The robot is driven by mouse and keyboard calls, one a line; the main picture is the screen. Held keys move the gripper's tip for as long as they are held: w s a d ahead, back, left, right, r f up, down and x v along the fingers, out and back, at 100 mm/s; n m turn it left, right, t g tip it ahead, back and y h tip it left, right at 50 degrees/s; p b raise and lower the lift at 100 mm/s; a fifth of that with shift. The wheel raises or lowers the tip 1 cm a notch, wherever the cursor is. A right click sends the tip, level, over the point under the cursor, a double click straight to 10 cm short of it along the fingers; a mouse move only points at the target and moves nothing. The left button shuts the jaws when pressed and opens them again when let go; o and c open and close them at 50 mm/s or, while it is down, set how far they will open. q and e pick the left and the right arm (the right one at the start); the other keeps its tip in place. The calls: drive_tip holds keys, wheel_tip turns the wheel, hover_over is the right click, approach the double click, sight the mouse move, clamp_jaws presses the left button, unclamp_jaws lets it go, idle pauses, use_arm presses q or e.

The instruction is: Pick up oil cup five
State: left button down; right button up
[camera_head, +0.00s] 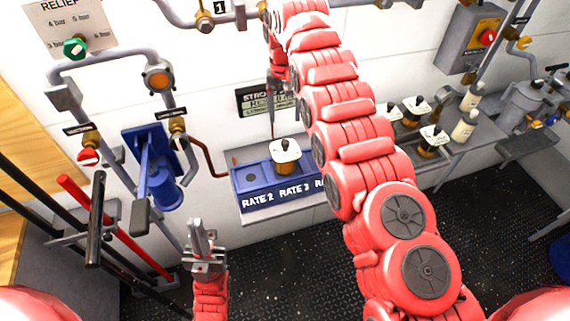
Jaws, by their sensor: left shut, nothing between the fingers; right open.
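An oil cup (286,166) with a white square top, dark knob and amber body stands upright in a blue rack (246,187) marked RATE 2 and RATE 3. More oil cups like it stand on a grey shelf at the right, such as a front one (432,141) and one further back (414,109). I cannot read a number on any cup, so I cannot tell which is five. My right gripper (278,108) is open above the racked cup, fingers down, partly hidden by my arm. My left gripper (204,246) is shut and empty, low at the left. My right arm hides the rack's right end.
Pale bottles (463,128) stand beside the shelf cups. A blue hand pump (158,180), pipes and a green RELIEF knob (74,48) are on the left wall. Black and red bars (105,220) lean at the left. The dark deck (290,270) below the rack is clear.

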drive_tip(key=shift+s+f, duration=0.2)
drive_tip(key=shift+f, duration=0.5)
drive_tip(key=p, duration=0.2)
hover_over(285, 142)
wheel_tip(285, 142, down, 4)
drive_tip(key=shift+f, duration=0.3)
drive_tip(key=shift+f+p, duration=0.85)
drive_tip(key=shift+p, duration=0.35)
wheel_tip(285, 142, down, 2)
drive_tip(key=shift+f, duration=0.75)
